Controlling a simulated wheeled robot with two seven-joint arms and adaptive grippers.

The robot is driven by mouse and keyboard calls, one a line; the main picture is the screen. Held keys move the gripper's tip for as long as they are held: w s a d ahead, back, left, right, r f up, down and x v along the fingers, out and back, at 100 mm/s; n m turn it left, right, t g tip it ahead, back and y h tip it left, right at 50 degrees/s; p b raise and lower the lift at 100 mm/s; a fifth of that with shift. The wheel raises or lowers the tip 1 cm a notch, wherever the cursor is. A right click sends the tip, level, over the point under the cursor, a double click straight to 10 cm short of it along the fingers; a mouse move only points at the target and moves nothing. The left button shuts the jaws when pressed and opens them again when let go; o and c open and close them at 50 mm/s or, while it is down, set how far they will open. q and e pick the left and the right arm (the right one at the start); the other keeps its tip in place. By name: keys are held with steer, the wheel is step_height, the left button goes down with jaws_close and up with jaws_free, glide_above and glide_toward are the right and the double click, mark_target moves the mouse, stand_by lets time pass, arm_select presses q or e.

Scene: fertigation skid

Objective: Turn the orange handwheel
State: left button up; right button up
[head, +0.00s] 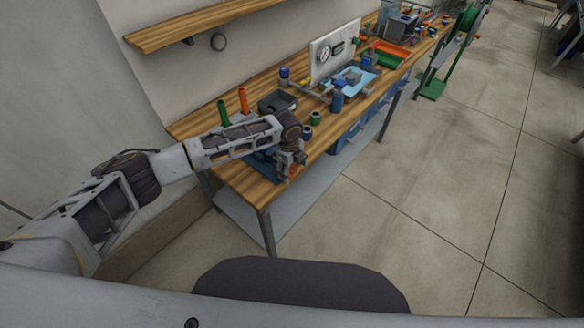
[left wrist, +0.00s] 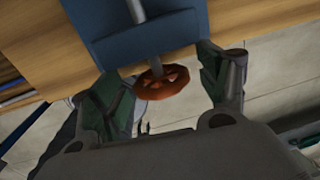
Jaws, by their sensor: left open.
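The orange handwheel (left wrist: 172,80) sits on a grey stem (left wrist: 143,30) that runs out of a blue body (left wrist: 110,35), seen in the left wrist view. My left gripper (left wrist: 160,68) is open, with one green-padded finger on each side of the handwheel. Gaps show between the wheel's rim and both fingers, so it is not gripped. In the head view my left gripper (head: 289,167) is at the near front edge of the workbench and mostly hides the handwheel and its blue body. My right gripper is not in view.
The wooden workbench (head: 245,183) holds an orange and a green upright cylinder (head: 223,112), a dark tray (head: 278,102), small dark cups, a white gauge panel (head: 333,52) and a red-orange bin (head: 388,52). A wooden shelf (head: 190,25) is above.

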arm_select(q)
steer(key=c, duration=1)
steer(key=shift+w+d+g+y, duration=0.1)
steer(key=shift+w+g+y, duration=0.05)
steer(key=shift+g+y, duration=0.5)
steer(key=shift+w+g+y, duration=0.1)
steer(key=shift+g+y, duration=0.25)
steer(key=shift+g, duration=0.3)
steer(key=shift+g+b, duration=0.3)
steer(key=shift+b, duration=0.3)
steer(key=shift+y, duration=0.3)
